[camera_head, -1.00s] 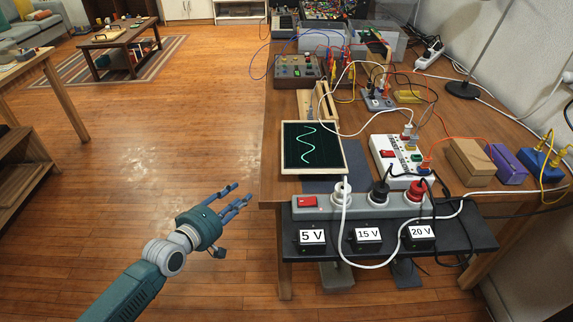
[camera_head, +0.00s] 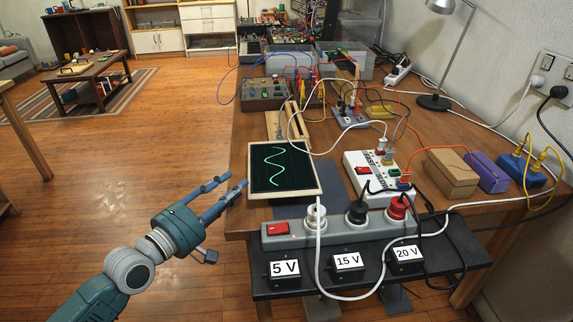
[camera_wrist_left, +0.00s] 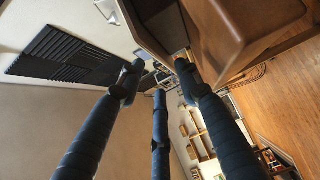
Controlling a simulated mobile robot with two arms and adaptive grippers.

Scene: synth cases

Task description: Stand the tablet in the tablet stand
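The tablet (camera_head: 262,183), a dark screen with a green wave and a pale frame, lies face up near the table's left edge, behind the power strip. A light wooden piece with an upright part (camera_head: 291,121), which looks like the tablet stand, is just behind it, and the tablet may hide some of its front. My left gripper (camera_head: 235,182) is open and empty, left of the tablet's near left corner, with its fingers pointing at it; I see no contact. In the left wrist view its fingers (camera_wrist_left: 158,80) are spread with nothing between them. My right gripper is not in view.
A power strip (camera_head: 340,231) with plugs and labelled adapters lies along the table's front edge. A white cable (camera_head: 321,262) loops over it. A white box (camera_head: 372,185), a wooden box (camera_head: 451,178) and a lamp (camera_head: 434,101) stand to the right.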

